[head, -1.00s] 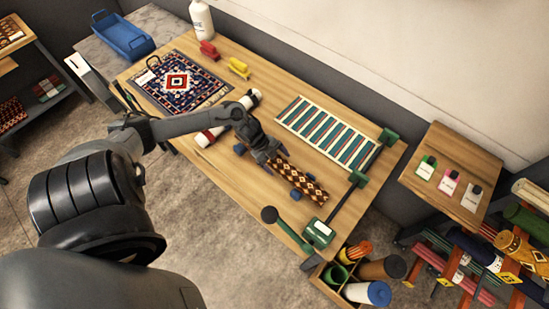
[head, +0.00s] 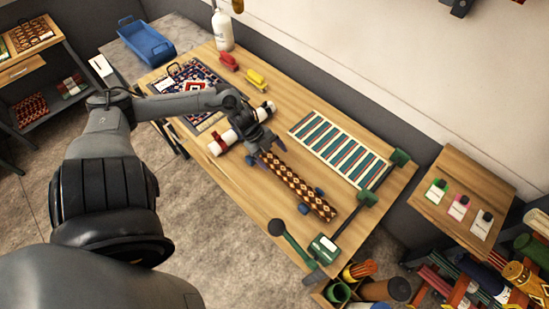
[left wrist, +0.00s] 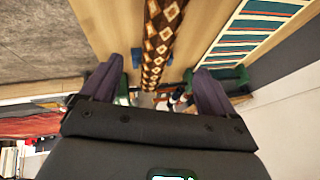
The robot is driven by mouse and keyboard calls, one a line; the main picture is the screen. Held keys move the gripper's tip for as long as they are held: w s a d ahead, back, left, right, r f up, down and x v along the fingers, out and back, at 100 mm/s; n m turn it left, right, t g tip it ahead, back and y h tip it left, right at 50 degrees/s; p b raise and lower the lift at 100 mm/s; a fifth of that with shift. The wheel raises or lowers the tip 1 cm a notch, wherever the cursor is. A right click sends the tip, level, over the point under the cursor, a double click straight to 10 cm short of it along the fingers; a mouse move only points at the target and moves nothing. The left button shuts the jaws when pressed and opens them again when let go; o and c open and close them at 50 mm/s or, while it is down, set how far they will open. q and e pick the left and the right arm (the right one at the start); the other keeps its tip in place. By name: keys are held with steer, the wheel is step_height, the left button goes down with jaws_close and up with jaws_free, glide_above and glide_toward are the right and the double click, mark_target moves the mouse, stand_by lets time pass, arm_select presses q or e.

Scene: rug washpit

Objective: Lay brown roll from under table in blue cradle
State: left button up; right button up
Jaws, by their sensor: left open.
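The brown roll (head: 300,188), patterned with cream diamonds, lies on the wooden table. Small blue pieces, seemingly the blue cradle (head: 319,191), show on both sides of it; most of the cradle is hidden beneath. My left gripper (head: 263,153) is at the roll's upper-left end, hiding that end in the head view. In the left wrist view its two fingers (left wrist: 155,85) are spread wide, with the roll (left wrist: 160,40) running in line between them, and the gripper looks clear of it. Blue cradle pieces (left wrist: 190,76) show beside the roll there. My right gripper is not in view.
A striped rug (head: 340,148) lies on the table's far side. Red and yellow clamps (head: 256,79) and a white bottle (head: 222,30) stand farther back.

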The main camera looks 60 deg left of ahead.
arm_select(q)
steer(key=d+f+n+t+y, duration=0.3)
steer(key=d+n, duration=0.1)
steer(key=d, duration=0.9)
steer(key=s+d+r+n+g, duration=0.2)
steer(key=s+d+r+n, duration=0.2)
steer(key=d, duration=0.2)
steer(key=s+d+r+n+g+y, duration=0.1)
steer(key=s+d+r+n, duration=0.3)
steer(key=d+n, duration=0.1)
steer(key=shift+d+r+g, duration=0.25)
steer(key=shift+d+g, duration=0.15)
steer(key=shift+d, duration=0.05)
steer(key=shift+r, duration=0.1)
